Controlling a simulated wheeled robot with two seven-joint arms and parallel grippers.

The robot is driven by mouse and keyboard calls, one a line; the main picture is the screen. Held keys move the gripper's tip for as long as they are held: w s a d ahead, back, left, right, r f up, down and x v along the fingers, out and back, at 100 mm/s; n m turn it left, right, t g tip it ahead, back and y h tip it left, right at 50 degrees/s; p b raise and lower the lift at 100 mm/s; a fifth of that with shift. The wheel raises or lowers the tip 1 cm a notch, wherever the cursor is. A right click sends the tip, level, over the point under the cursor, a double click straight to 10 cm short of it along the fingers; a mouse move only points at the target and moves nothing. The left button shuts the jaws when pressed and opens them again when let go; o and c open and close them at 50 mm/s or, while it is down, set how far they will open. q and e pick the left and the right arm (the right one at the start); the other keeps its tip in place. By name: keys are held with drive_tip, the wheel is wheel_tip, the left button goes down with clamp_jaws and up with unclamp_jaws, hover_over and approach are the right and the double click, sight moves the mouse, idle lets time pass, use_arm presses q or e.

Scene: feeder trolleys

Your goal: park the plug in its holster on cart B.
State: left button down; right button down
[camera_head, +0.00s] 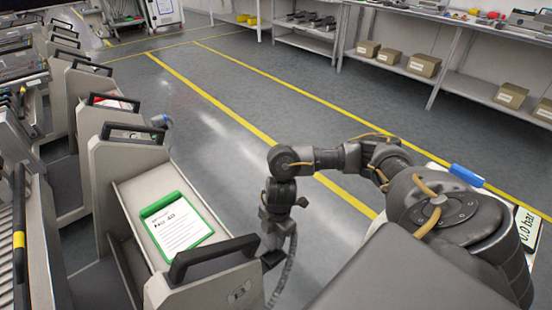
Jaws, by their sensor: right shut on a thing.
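My right arm reaches in from the right. Its right gripper (271,260) points down beside the front right corner of the nearest cart (130,165) and is shut on the plug, which is mostly hidden by the gripper and cart. A dark ribbed cable (286,270) hangs down from there. The holster cannot be made out, and no letter marking cart B is legible. A small blue-grey fitting (161,122) sticks out from the far right side of the nearest cart; I cannot tell what it is. My left gripper is not in view.
The nearest cart carries a green-framed sheet (177,224) and a black front handle (213,256). More carts with black handles line the left. Yellow lines mark the open grey floor (210,125). Shelving with cardboard boxes (423,64) stands at the back right.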

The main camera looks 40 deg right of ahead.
sight(273, 249)
drive_tip(key=shift+s+a, duration=0.65)
drive_tip(key=shift+a, duration=0.3)
drive_tip(key=shift+f, duration=0.45)
drive_tip(key=shift+w+d+f, duration=0.1)
drive_tip(key=shift+f, duration=0.3)
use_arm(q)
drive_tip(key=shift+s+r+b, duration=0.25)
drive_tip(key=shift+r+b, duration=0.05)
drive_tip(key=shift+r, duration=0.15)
use_arm(e)
drive_tip(key=shift+f, duration=0.15)
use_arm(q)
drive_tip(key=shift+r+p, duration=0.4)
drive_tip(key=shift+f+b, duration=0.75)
use_arm(e)
drive_tip(key=shift+f, duration=1.15)
drive_tip(key=c, duration=0.8)
unclamp_jaws()
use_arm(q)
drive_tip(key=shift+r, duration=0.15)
use_arm(e)
drive_tip(key=shift+o, duration=0.2)
